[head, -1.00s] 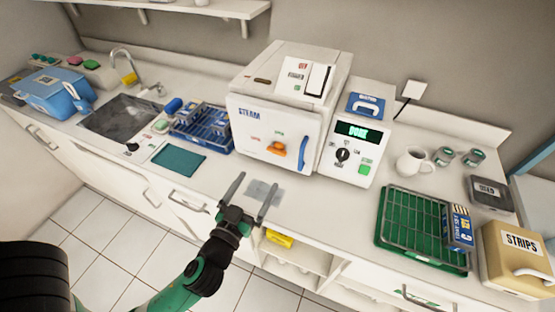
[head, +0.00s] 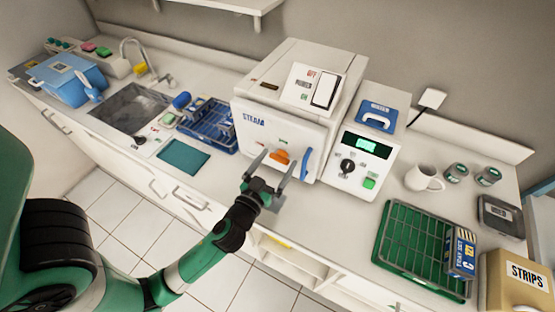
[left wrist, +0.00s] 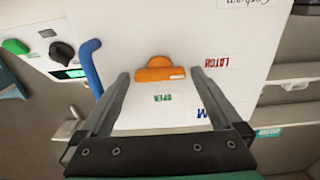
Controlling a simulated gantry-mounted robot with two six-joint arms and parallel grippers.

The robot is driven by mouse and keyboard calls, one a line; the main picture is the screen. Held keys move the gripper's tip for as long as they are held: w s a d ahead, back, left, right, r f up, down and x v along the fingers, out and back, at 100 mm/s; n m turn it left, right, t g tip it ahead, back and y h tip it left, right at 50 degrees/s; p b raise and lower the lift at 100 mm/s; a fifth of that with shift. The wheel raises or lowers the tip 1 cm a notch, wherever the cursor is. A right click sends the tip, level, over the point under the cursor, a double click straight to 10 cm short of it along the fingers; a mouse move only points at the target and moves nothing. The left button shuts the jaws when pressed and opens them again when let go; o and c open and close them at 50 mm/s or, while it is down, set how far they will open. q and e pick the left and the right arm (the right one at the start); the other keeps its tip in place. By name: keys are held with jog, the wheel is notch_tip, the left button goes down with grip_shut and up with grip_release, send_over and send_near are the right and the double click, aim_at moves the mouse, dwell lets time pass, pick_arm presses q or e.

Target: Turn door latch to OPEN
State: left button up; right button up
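The steam sterilizer (head: 268,135) is a white box on the counter with its front door shut. The orange door latch (head: 280,157) sits on the door, and a blue handle (head: 306,163) is beside it. In the left wrist view the latch (left wrist: 160,70) lies sideways between the finger lines, with a green OPEN label and a red LATCH label near it. My left gripper (head: 272,167) is open and empty in front of the door. Its fingers (left wrist: 160,92) point at the door on either side of the latch; contact cannot be told. My right gripper is not in view.
A control panel with a knob (head: 347,166) and green display adjoins the door's right. A blue rack (head: 210,125) stands left of the sterilizer. A green tray (head: 415,240), a mug (head: 422,178) and a STRIPS box (head: 515,285) are to the right.

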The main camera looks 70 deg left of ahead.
pick_arm(q)
jog(key=c, duration=1.2)
jog(key=shift+o, duration=0.2)
jog(key=shift+m, duration=0.5)
jog(key=m, duration=0.3)
jog(key=shift+w+m, duration=0.1)
jog(key=shift+m, duration=0.3)
jog(key=m+p, duration=0.1)
jog(key=m, duration=0.3)
jog(key=shift+d, duration=0.1)
jog(key=m+p, duration=0.1)
jog(key=m, duration=0.4)
jog(key=shift+w, duration=0.1)
jog(key=m+p, duration=0.1)
jog(key=m, duration=0.3)
jog(key=shift+f, duration=0.15)
